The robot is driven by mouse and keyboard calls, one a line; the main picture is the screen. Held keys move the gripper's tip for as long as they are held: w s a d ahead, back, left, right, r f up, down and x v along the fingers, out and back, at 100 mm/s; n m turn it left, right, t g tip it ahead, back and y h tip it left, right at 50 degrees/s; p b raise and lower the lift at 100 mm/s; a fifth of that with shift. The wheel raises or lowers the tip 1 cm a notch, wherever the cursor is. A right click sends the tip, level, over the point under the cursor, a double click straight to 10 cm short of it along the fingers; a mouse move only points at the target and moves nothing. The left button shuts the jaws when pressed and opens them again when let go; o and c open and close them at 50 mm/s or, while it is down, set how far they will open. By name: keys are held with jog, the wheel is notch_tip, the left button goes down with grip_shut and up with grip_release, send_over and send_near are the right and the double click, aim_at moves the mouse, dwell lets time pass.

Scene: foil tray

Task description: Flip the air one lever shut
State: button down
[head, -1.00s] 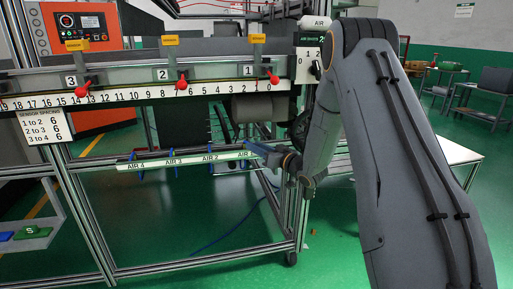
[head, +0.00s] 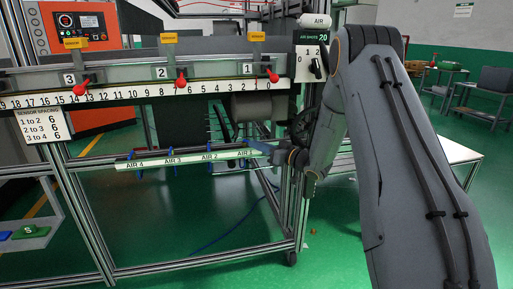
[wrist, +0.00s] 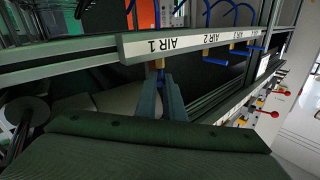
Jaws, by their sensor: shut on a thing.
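The labelled air rail (head: 185,159) runs across the frame, with AIR 1 at its right end beside my gripper (head: 262,149). In the wrist view the AIR 1 label (wrist: 165,45) is upside down above my fingers. My gripper (wrist: 164,98) has its two grey fingers close together just below that label, at the brass fitting (wrist: 159,72) of air one. The fingers are shut on the air one lever, which is mostly hidden between them, so its angle cannot be told.
AIR 2 (wrist: 214,38) and further stations with blue hoses (wrist: 224,8) follow along the rail. Red sensor levers (head: 273,76) sit on the scale bar above. An upright metal post (head: 292,205) stands close to my wrist. Green floor lies open below the rail.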

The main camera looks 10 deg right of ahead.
jog(key=c, duration=1.9)
grip_release()
jog(key=shift+o, duration=0.2)
jog(key=shift+a, duration=0.1)
